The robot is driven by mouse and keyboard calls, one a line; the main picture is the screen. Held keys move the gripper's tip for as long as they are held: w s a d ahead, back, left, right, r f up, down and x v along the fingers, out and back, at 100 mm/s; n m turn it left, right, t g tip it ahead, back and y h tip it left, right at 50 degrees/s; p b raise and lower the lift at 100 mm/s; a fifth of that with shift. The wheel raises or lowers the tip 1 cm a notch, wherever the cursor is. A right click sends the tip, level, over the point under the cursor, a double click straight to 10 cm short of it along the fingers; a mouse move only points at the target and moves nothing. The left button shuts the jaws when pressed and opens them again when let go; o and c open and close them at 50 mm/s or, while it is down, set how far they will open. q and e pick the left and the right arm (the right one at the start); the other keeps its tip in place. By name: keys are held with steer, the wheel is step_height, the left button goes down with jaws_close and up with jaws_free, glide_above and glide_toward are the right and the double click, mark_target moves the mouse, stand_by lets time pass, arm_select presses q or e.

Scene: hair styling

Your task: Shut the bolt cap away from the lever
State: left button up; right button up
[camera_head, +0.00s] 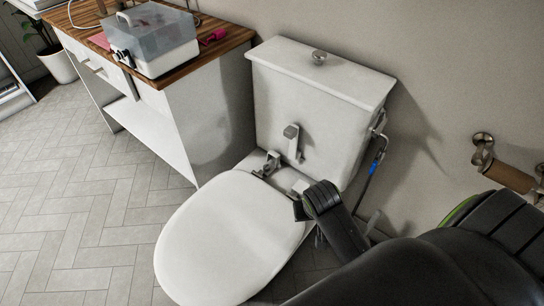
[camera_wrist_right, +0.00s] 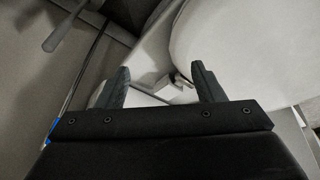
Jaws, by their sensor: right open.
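The toilet has a white closed lid (camera_head: 225,235) and a tank (camera_head: 305,105). A grey-white lever (camera_head: 292,142) sits on the tank's front. A grey hinge fitting (camera_head: 268,164) with an upright flap stands behind the lid's left rear corner. A second pale fitting (camera_head: 300,186) lies at the right rear corner, partly hidden by my gripper. My right gripper (camera_head: 303,207) is just in front of and beside that right fitting. In the right wrist view its two dark fingers (camera_wrist_right: 160,84) are apart and empty, with a small fitting (camera_wrist_right: 181,81) beyond them. My left gripper is out of view.
A wood-topped cabinet (camera_head: 200,56) with a clear-lidded box (camera_head: 152,38) stands left of the toilet. A hose with a blue part (camera_head: 376,167) hangs right of the tank. A roll holder (camera_head: 483,142) is on the right wall. The tiled floor at left is clear.

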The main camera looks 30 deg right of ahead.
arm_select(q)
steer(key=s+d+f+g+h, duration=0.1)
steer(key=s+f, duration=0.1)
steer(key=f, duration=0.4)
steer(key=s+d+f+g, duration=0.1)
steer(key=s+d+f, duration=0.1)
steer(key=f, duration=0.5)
arm_select(e)
steer(key=w+a+r+m+g+h, duration=0.1)
steer(key=w+r+m, duration=0.45)
steer(key=w, duration=0.85)
steer(key=w+a+r+m+h, duration=0.15)
steer(key=w+r+m, duration=0.35)
steer(key=w, duration=0.8)
steer(key=n+b, duration=0.2)
steer(key=b, duration=0.4)
glide_toward(274, 154)
steer(key=shift+m+y, duration=0.25)
steer(key=x, duration=0.6)
steer(key=shift+w+d, duration=0.1)
arm_select(q)
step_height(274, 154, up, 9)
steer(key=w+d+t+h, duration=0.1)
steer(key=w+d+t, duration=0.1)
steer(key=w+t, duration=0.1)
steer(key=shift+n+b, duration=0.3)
steer(key=shift+b, duration=0.1)
arm_select(e)
steer(key=shift+x, duration=0.8)
